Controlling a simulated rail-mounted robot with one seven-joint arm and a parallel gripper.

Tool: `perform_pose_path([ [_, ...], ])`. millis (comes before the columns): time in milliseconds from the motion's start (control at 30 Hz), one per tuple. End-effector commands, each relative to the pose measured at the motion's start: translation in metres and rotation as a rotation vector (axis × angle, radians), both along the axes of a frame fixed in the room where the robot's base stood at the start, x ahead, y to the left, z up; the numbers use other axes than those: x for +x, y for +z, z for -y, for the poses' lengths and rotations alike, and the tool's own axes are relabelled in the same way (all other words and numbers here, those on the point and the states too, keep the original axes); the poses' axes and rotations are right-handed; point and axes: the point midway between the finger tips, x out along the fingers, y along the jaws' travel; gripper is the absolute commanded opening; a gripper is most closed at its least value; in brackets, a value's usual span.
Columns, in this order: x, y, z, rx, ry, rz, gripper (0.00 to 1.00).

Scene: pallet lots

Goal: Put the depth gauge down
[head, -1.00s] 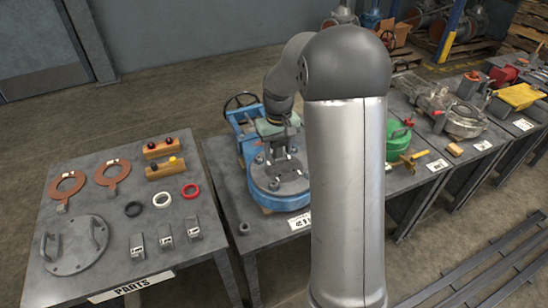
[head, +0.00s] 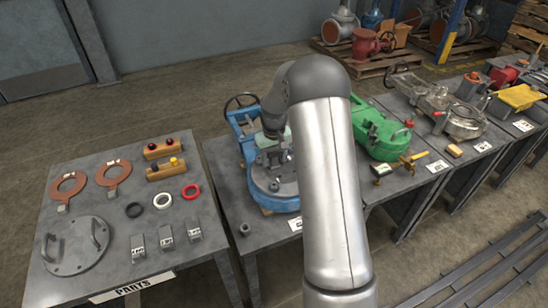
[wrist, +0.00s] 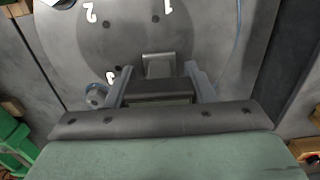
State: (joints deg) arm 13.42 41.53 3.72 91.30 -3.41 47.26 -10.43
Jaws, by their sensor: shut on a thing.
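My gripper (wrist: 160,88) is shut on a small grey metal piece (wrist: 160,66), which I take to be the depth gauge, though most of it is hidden. The piece is between the two fingers, over a round grey plate (wrist: 190,30) marked 1, 2 and 3, with dark holes and a bolt (wrist: 95,97). In the head view my gripper is over the blue valve (head: 262,187) on the middle table, partly hidden by my arm. Whether the held piece touches the plate, I cannot tell.
The parts table (head: 100,285) at left holds copper rings (head: 113,172), a round cover (head: 75,246), colored rings, wooden blocks and several grey blocks (head: 166,237). A green valve (head: 380,133) and a yellow-handled tool (head: 415,160) lie right of my arm. A small nut (head: 244,229) sits near the table's front edge.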

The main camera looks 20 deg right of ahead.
Motion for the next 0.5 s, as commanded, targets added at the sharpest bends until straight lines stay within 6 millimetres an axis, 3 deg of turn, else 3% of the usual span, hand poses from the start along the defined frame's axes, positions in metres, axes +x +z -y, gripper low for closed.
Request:
perform_pose_path([
  [167, 0.0003, -0.0032, 0.0, 0.0, 0.0, 0.001, 0.07],
  [200, -0.0001, -0.0041, -0.0001, 0.0, 0.0, 0.0, 0.52],
  [267, -0.0001, -0.0032, -0.0001, 0.0, 0.0, 0.0, 0.68],
  [500, -0.0001, -0.0031, -0.0001, 0.0, 0.0, 0.0, 0.71],
])
